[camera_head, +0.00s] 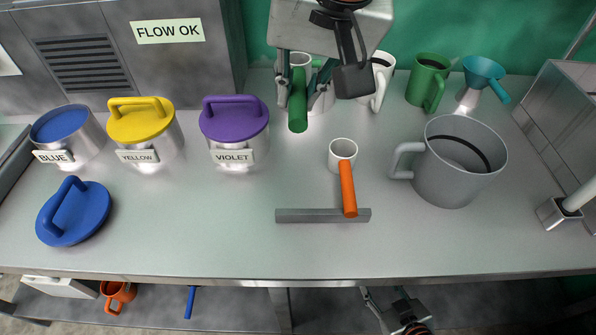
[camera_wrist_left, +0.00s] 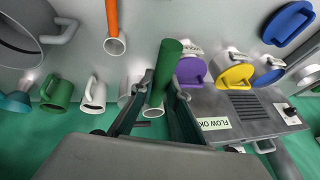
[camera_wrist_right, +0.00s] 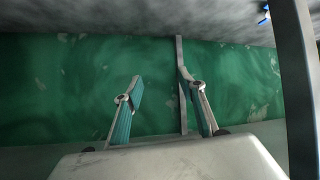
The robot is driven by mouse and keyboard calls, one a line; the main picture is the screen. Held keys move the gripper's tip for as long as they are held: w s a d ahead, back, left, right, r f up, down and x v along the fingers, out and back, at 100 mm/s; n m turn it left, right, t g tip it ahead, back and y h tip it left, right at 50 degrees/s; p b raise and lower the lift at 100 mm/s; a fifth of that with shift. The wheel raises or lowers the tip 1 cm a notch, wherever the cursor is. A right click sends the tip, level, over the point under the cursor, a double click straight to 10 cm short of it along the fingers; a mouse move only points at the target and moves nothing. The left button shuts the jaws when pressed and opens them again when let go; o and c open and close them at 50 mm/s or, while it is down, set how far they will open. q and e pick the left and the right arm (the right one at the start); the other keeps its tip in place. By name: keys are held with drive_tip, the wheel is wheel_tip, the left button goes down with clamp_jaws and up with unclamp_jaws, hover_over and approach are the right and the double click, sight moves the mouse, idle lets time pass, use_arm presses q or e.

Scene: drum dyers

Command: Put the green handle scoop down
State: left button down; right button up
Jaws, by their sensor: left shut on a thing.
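The green handle scoop (camera_head: 298,112) is held by my left gripper (camera_head: 303,92) near the back of the steel table. Its green handle points toward the front. The handle shows between the fingers in the left wrist view (camera_wrist_left: 168,62), with a pale scoop rim (camera_wrist_left: 152,112) behind it. My left gripper is shut on the handle. I cannot tell whether the scoop touches the table. My right gripper (camera_wrist_right: 160,78) has its fingers apart with nothing between them. It is low, below the table's front edge in the head view.
An orange-handled scoop (camera_head: 348,188) rests against a grey bar (camera_head: 300,215) in front. A grey jug (camera_head: 455,175) stands right. Violet (camera_head: 235,120), yellow (camera_head: 140,120) and blue (camera_head: 62,125) pots stand left. White (camera_head: 383,75) and green (camera_head: 428,80) mugs stand behind. The front centre-left is clear.

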use_arm(q)
wheel_tip(320, 180, down, 18)
drive_tip(key=b, duration=0.3)
drive_tip(key=shift+w+f, duration=0.1)
drive_tip(key=shift+f, duration=0.4)
use_arm(e)
drive_tip(key=f, duration=0.1)
drive_tip(key=d+f, duration=0.1)
drive_tip(key=shift+w+f, duration=0.15)
drive_tip(key=shift+f, duration=0.15)
use_arm(q)
drive_tip(key=c, duration=2)
unclamp_jaws()
drive_tip(key=shift+o, duration=0.2)
drive_tip(key=shift+r, duration=0.1)
use_arm(e)
drive_tip(key=shift+d, duration=0.1)
